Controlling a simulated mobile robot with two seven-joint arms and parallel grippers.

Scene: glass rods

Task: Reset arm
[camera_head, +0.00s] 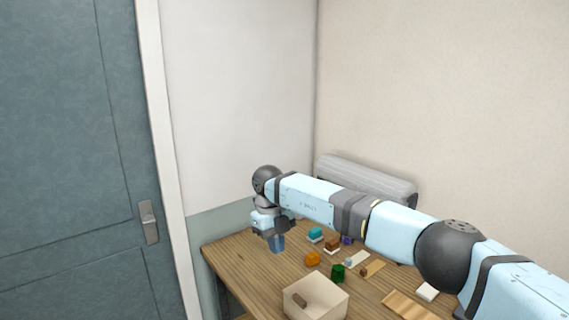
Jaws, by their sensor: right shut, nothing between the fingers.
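My right arm comes in from the right and stretches across the view above the wooden table (237,266). My right gripper (276,243) points down over the far left part of the table. It is shut with nothing seen between its fingers, which look bluish at the tips; whether they touch the table I cannot tell. My left gripper is not in view.
A beige open box (318,301) stands at the table's front. Near it are an orange block (312,258), a green block (338,273), a teal-topped block (315,234) and several small pieces. A grey sofa-like shape (365,178) stands behind; a blue-grey door (70,150) is left.

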